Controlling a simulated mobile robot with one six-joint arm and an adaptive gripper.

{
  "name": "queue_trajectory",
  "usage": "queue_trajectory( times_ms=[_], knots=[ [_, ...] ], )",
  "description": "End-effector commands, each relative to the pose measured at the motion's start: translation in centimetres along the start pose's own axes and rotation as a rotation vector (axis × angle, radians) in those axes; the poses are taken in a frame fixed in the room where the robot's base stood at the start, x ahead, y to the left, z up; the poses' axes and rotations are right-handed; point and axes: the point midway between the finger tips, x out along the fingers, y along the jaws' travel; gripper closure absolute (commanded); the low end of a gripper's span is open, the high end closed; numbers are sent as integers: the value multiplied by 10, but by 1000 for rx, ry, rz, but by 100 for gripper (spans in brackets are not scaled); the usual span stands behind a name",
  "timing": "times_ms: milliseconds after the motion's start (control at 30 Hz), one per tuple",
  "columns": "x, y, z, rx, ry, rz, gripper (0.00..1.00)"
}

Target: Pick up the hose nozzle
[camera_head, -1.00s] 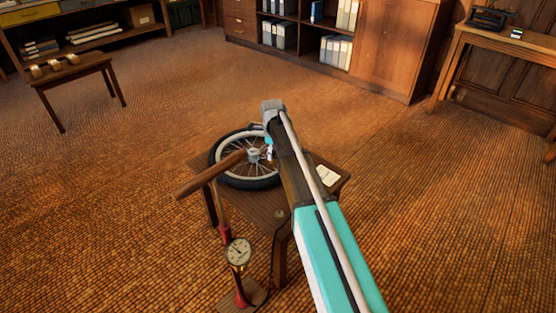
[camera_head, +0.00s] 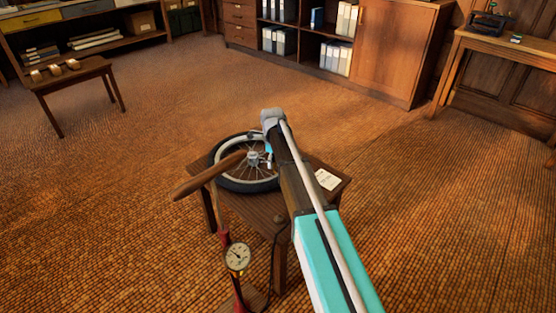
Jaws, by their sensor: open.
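The hose nozzle cannot be made out; it may be hidden behind my arm. A floor pump stands at the near side of a low wooden table (camera_head: 262,206). Its wooden handle (camera_head: 205,178) reaches up over the table's left edge, and its round gauge (camera_head: 237,257) is lower down. My arm crosses the table from the lower right. My gripper (camera_head: 269,160) hangs below the arm's far end, over the spoked wheel (camera_head: 230,183) lying on the table. Only a small part of it shows, with its jaws mostly hidden; it is open, and no held object is visible.
A white paper card (camera_head: 327,180) lies on the table's right side. A small bench (camera_head: 80,72) with several small objects stands at the far left. Shelves with binders and a cabinet (camera_head: 390,50) line the back. A side table (camera_head: 510,38) is at right. The floor around is clear.

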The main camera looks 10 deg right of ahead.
Motion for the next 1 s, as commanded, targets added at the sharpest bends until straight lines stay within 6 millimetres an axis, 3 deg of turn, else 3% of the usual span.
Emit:
queue_trajectory(
  times_ms=[33, 400, 1000],
  knots=[
    [0, 0, 0, 0, 0, 0, 33],
    [0, 0, 0, 0, 0, 0, 100],
    [-7, 0, -1, 1, 0, 0, 100]
  ],
)
